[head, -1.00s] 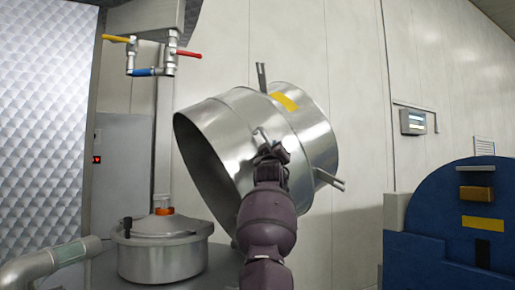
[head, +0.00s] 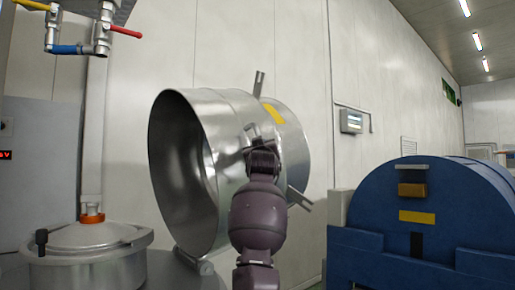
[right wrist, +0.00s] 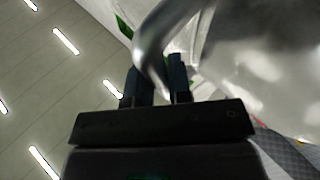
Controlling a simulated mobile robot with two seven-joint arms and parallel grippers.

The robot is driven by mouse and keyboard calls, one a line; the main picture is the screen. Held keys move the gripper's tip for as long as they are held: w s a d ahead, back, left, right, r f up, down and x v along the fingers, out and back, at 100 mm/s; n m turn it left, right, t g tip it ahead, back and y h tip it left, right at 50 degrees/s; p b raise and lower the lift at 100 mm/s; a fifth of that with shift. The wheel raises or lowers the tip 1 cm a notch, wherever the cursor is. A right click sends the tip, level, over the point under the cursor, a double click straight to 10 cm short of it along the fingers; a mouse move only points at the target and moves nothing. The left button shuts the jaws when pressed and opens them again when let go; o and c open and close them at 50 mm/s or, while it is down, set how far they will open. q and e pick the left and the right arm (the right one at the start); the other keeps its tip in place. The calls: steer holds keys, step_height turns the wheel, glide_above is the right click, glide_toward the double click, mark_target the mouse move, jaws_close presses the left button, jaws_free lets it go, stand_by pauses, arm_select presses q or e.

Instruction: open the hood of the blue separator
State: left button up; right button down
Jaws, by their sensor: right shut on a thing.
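A large shiny steel hood (head: 185,150) stands tipped on its side in the head view, its round open mouth facing left. Its lower rim is beside a small hinge-like part (head: 206,268). A yellow label and several metal brackets are on its shell. My right gripper (head: 262,145) is at the hood's near side. In the right wrist view, my right gripper (right wrist: 158,85) is shut on a curved metal handle (right wrist: 152,45), with the shiny shell behind it. The body under the hood is mostly hidden, so I cannot tell its colour. My left gripper is out of view.
A blue machine (head: 425,215) with a rounded cover stands at the right. A lidded steel pot (head: 85,265) is at the lower left, below a pipe with coloured valve levers (head: 75,48). A pale wall with a small panel (head: 351,121) stands behind.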

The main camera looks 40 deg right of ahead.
steer(key=c, duration=1.1)
jaws_free()
steer(key=shift+a+f, duration=0.1)
steer(key=b+v, duration=0.2)
steer(key=v, duration=0.8)
steer(key=shift+s+a, duration=0.15)
steer(key=shift+s, duration=0.25)
